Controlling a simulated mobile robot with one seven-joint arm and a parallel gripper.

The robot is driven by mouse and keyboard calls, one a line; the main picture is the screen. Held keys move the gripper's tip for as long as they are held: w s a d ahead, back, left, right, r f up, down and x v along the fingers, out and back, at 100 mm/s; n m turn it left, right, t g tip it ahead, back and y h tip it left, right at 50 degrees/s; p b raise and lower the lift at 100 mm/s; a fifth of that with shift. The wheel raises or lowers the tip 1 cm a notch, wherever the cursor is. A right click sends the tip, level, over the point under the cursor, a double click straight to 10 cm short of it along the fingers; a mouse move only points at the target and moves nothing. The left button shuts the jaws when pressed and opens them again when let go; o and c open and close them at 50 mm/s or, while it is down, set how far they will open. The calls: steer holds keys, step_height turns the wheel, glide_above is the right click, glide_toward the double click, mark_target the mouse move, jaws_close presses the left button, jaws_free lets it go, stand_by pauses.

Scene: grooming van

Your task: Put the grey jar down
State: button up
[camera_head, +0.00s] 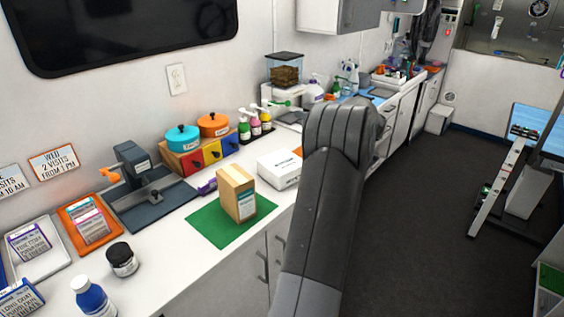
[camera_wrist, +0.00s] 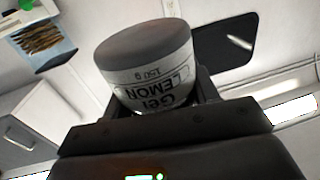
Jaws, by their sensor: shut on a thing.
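The grey jar (camera_wrist: 147,62) has a grey lid and a white label reading "Gel LEMON 150 g", upside down in the wrist view. It fills the space between the fingers of my gripper (camera_wrist: 158,98), which is shut on it. The jar's lower part is hidden by the gripper body. In the head view my arm rises over the counter's front edge and hides the gripper and the held jar.
The white counter (camera_head: 165,268) holds a green mat (camera_head: 210,232) with a cardboard box (camera_head: 236,194) on it. A white box (camera_head: 279,169), a dark-lidded jar (camera_head: 122,260), a blue bottle (camera_head: 91,297) and an orange tray (camera_head: 73,214) stand around. Bare counter lies left of the mat.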

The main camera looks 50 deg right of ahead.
steer(key=f, duration=0.2)
steer(key=d+f, duration=0.1)
steer(key=f, duration=0.2)
glide_above(279, 160)
step_height(279, 160, down, 7)
steer(key=shift+w+f, duration=0.1)
steer(key=shift+f, duration=1.95)
steer(key=shift+f, duration=0.2)
steer(key=o, duration=1.1)
